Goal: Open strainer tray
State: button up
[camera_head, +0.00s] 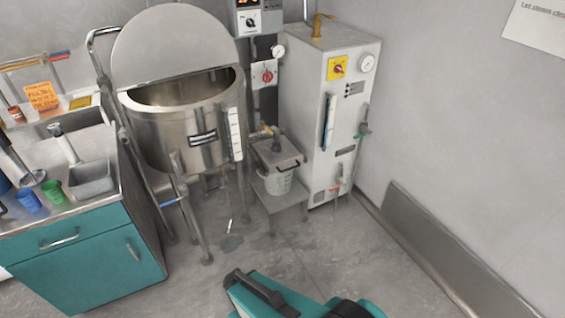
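A grey square metal tray with a darker rim (279,154) sits below a brass-coloured tap, between the big kettle and the white cabinet machine. It looks like the strainer tray, but it is small here and I cannot tell whether it is open. A pale bucket (278,184) stands directly under it on a low metal stand (286,205). My gripper is not in view. A teal and black shape at the bottom edge is cut off; I cannot tell if it is part of me.
A steel kettle (172,135) with its round lid (168,45) raised stands on legs. A white machine (310,120) with gauges is beside it. A teal sink cabinet (85,262) is at left. Grey floor is clear at centre right, beside a metal wall guard (440,245).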

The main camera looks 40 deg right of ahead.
aim_at(288, 155)
jog(key=u, duration=0.1)
jog(key=i, duration=0.9)
jog(key=u, duration=0.2)
